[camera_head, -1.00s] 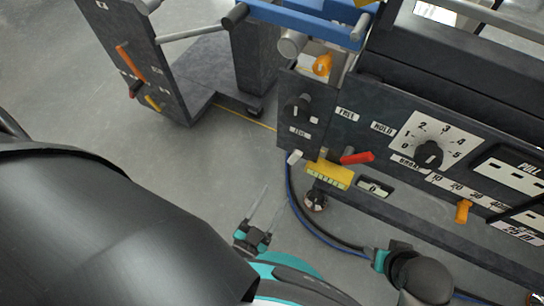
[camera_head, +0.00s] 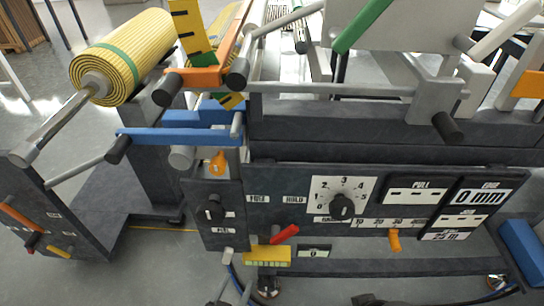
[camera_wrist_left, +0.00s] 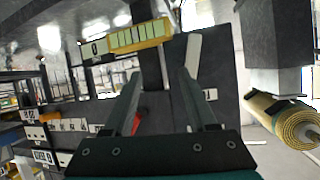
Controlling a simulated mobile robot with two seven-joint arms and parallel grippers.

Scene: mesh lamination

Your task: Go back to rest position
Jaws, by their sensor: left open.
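My left gripper (camera_head: 234,290) shows only by its thin finger tips at the bottom edge of the head view, below the machine's small left panel. In the left wrist view its two fingers (camera_wrist_left: 160,90) stand apart with nothing held between them. Beyond them is the dark panel, with a yellow block (camera_wrist_left: 140,38) and a pale lever (camera_wrist_left: 193,52). The same yellow block (camera_head: 267,255) sits low on the machine in the head view. My right gripper is not in view.
The machine's front panel (camera_head: 285,185) has a dial (camera_head: 342,206), a red lever (camera_head: 285,234) and an orange lever (camera_head: 394,240). A yellow roll (camera_head: 125,58) hangs at upper left. Grey floor (camera_head: 150,270) is open at lower left.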

